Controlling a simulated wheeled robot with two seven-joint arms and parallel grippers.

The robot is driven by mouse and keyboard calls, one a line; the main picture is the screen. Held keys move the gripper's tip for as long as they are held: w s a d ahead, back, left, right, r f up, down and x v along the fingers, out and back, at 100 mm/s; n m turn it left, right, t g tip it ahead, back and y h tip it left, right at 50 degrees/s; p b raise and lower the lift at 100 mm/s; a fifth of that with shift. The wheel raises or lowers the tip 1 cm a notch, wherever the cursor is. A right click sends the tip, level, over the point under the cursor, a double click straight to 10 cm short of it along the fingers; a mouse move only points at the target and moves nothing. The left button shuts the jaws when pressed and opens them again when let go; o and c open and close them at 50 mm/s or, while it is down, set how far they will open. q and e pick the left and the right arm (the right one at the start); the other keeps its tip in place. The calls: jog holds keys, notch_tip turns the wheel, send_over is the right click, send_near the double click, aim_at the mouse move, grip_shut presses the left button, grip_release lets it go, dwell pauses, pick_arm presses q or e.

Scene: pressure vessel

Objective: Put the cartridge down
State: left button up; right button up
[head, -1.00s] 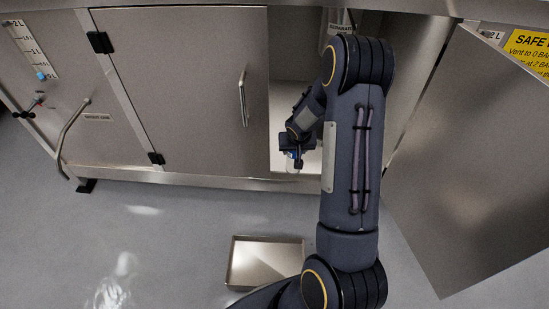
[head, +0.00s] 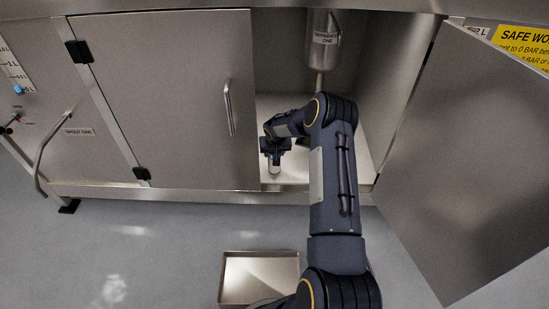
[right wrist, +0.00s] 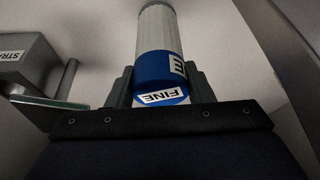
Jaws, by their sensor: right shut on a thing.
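The cartridge (right wrist: 160,40) is a pale ribbed cylinder with a blue end cap marked FINE. In the right wrist view, the fingers of my right gripper (right wrist: 160,90) are shut on its blue cap. In the head view, my right gripper (head: 275,150) is inside the open cabinet bay, near its front edge. The pale cartridge (head: 274,168) shows just below the fingers. I cannot tell whether its far end touches a surface. My left gripper is out of view.
A separator vessel (head: 324,45) hangs at the back of the bay. The open right door (head: 465,170) and shut left door (head: 165,100) flank it. A shallow metal tray (head: 260,272) lies on the floor. A grey STRA-labelled block (right wrist: 30,68) stands left in the wrist view.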

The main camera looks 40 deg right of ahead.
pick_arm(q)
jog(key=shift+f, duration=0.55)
pick_arm(e)
jog(key=shift+f, duration=0.95)
pick_arm(q)
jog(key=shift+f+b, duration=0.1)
jog(key=shift+b, duration=0.2)
pick_arm(e)
jog(key=shift+f, duration=0.1)
jog(key=o, duration=0.9)
jog(key=shift+f, duration=0.15)
jog(key=o, duration=0.5)
jog(key=shift+c, duration=0.2)
jog(key=shift+r, duration=0.3)
pick_arm(q)
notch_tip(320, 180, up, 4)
jog(key=p, duration=0.4)
pick_arm(e)
jog(key=v, duration=1.2)
jog(key=shift+d, duration=0.1)
